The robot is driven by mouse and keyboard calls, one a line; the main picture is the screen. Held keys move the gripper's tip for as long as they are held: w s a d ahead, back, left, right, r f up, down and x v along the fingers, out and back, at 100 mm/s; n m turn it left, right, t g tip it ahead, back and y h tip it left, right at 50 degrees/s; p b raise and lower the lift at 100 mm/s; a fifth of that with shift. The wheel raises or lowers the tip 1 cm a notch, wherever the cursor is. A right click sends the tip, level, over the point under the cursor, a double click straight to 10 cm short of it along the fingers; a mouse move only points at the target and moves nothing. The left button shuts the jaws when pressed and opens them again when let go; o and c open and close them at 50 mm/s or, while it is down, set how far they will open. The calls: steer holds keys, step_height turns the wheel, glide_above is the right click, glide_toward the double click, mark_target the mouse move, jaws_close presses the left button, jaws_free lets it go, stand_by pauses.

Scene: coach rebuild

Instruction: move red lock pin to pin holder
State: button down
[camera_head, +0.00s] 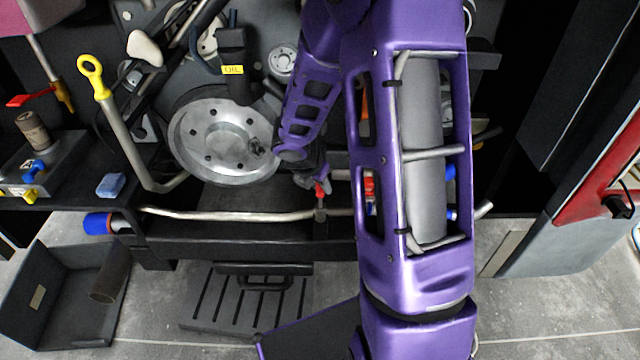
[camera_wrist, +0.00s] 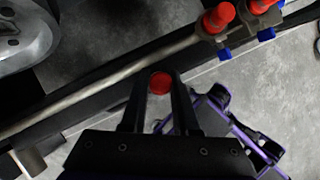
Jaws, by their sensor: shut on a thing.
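My gripper (camera_wrist: 158,78) is shut on a red lock pin (camera_wrist: 160,83), whose round red end shows between the two dark fingers in the wrist view. In the head view my gripper (camera_head: 318,181) is small, with the red pin (camera_head: 322,190) at its tip, just above the metal rail. Two other red-topped pins (camera_wrist: 218,17) stand in metal blocks with blue ends at the upper right of the wrist view. I cannot tell whether these blocks are the pin holder. My arm hides part of that area in the head view; some red (camera_head: 370,187) shows through its frame.
A metal rail (camera_head: 235,215) runs along the front of the dark bench. A large steel disc (camera_head: 222,140) stands behind it. A dark open bin (camera_head: 62,300) and a slotted step (camera_head: 245,305) are below. A yellow-ringed dipstick (camera_head: 92,75) rises at left.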

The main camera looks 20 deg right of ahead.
steer(key=shift+f, duration=0.95)
steer(key=shift+c, duration=0.9)
jaws_free()
steer(key=shift+p+v, duration=2.85)
steer(key=shift+v, duration=1.15)
steer(key=shift+r, duration=0.1)
